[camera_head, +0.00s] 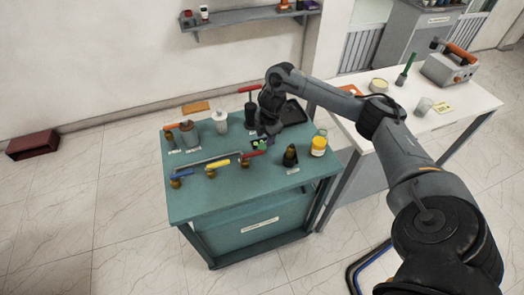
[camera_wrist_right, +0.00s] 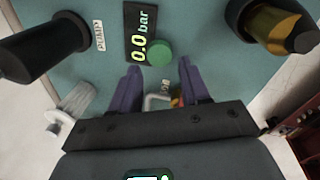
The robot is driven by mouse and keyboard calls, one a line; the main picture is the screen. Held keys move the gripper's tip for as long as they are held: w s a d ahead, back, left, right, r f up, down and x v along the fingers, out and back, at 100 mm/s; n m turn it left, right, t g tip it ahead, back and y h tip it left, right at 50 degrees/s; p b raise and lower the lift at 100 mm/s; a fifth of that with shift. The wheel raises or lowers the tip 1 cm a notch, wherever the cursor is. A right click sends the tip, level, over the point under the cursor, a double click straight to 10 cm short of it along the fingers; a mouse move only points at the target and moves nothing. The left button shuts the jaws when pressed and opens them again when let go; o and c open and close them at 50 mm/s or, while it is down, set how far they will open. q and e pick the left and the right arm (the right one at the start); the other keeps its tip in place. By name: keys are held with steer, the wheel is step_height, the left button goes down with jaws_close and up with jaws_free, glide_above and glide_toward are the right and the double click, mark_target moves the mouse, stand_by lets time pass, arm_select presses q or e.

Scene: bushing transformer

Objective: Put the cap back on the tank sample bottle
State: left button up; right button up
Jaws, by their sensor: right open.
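My right gripper (camera_head: 268,133) hangs low over the teal cart top, and its jaws are open and empty in the wrist view (camera_wrist_right: 160,66). A small round green piece (camera_wrist_right: 158,53), which looks like a cap, lies just beyond and between the fingertips, beside a display reading 0.0 bar (camera_wrist_right: 140,30). Green also shows under the gripper in the head view (camera_head: 264,143). A clear bottle with yellow liquid (camera_head: 318,146), likely the sample bottle, stands upright at the cart's right edge; whether its mouth is open is too small to tell. My left gripper is not in view.
The teal cart (camera_head: 205,212) carries blue, yellow and red valve handles (camera_head: 218,165) in front. A dark brass-based fitting (camera_head: 290,156) stands left of the bottle. A white container (camera_head: 220,122) and a black tray (camera_head: 293,113) are behind. A white table (camera_head: 395,110) adjoins at right.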

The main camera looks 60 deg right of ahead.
mark_target(262, 147)
steer(key=shift+f, duration=0.25)
steer(key=shift+w+f+b, duration=0.2)
steer(key=shift+f, duration=0.65)
steer(key=shift+w+f+b, duration=0.15)
steer(key=shift+f, duration=0.7)
steer(key=shift+w+f+b, duration=0.2)
steer(key=shift+f, duration=0.65)
steer(key=c, duration=0.7)
steer(key=shift+r, duration=0.1)
steer(key=shift+c, duration=0.2)
steer(key=shift+r, duration=0.85)
step_height(262, 147, up, 2)
steer(key=shift+r+p, duration=0.25)
steer(key=shift+p, duration=0.2)
steer(key=s+d+r, duration=0.6)
steer(key=s+d, duration=0.1)
steer(key=s, duration=0.1)
steer(key=shift+s+d+r, duration=0.3)
steer(key=shift+s+d, duration=0.05)
steer(key=shift+d, duration=0.05)
